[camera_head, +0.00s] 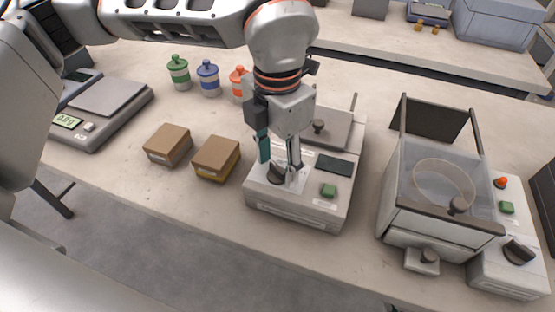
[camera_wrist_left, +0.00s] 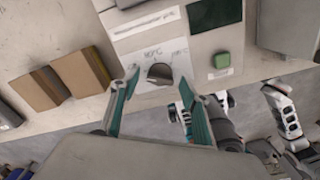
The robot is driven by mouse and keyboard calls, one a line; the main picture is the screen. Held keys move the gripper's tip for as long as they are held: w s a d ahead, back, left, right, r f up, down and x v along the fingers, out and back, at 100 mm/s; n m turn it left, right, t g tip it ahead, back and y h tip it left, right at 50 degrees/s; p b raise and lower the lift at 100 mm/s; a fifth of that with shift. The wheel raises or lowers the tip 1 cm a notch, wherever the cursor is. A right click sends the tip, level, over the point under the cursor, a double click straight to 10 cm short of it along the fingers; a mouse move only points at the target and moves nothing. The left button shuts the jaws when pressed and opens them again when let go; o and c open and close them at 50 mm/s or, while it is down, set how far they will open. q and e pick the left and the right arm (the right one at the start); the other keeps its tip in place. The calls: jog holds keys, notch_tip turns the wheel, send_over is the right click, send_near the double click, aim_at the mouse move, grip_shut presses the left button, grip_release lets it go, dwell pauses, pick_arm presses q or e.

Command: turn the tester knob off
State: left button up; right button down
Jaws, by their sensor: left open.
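A pale grey benchtop device (camera_head: 303,214) stands at the middle of the table. It has a dark rounded knob (camera_head: 277,173) on its front panel, beside a green button (camera_head: 328,191) and a dark display (camera_head: 333,166). My left gripper (camera_head: 279,158) points down at the knob, its fingers open on either side. The left wrist view shows the knob (camera_wrist_left: 159,73) between the open fingertips (camera_wrist_left: 159,82), with visible gaps. Small printed marks surround the knob, too blurred to read surely. I cannot tell its setting. My right gripper does not show clearly in either view.
Two brown boxes (camera_head: 216,158) sit left of the device. Green, blue and orange-capped bottles (camera_head: 208,78) stand behind them. A scale (camera_head: 100,105) is at the far left. A clear-walled chamber (camera_head: 435,185) and a unit with another knob (camera_head: 518,252) stand at the right.

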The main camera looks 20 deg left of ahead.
aim_at(277, 168)
pick_arm(q)
notch_tip(277, 168, up, 12)
dwell(0.5)
jog(key=shift+s, duration=0.1)
